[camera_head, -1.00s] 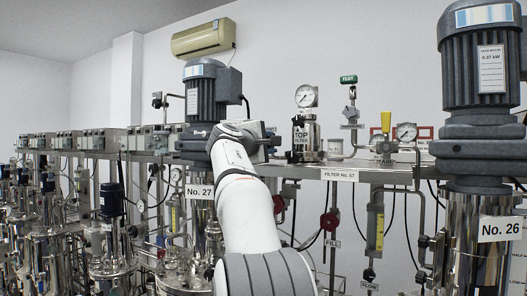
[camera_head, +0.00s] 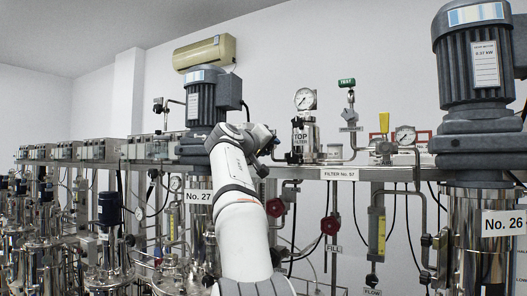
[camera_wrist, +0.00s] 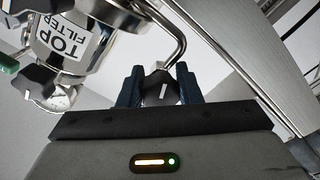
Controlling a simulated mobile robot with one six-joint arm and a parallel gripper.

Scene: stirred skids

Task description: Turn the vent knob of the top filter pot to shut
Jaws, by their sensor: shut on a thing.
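The top filter pot (camera_head: 305,137) is a shiny steel pot with a "TOP FILTER" label and a gauge above it. In the wrist view the pot (camera_wrist: 88,60) is at upper left, appearing upside down. My gripper (camera_wrist: 159,85) is shut on a black knob (camera_wrist: 160,90) with a white mark, beside a bent steel pipe. I cannot read a vent label on it. In the head view my gripper (camera_head: 274,146) is just left of the pot, its fingertips and the held knob mostly hidden. Another dark knob (camera_wrist: 45,86) sits closer to the pot.
A pressure gauge (camera_head: 305,98) stands above the pot. Red valve handles (camera_head: 330,225) hang below the steel rail (camera_head: 405,174). Large motors flank the arm.

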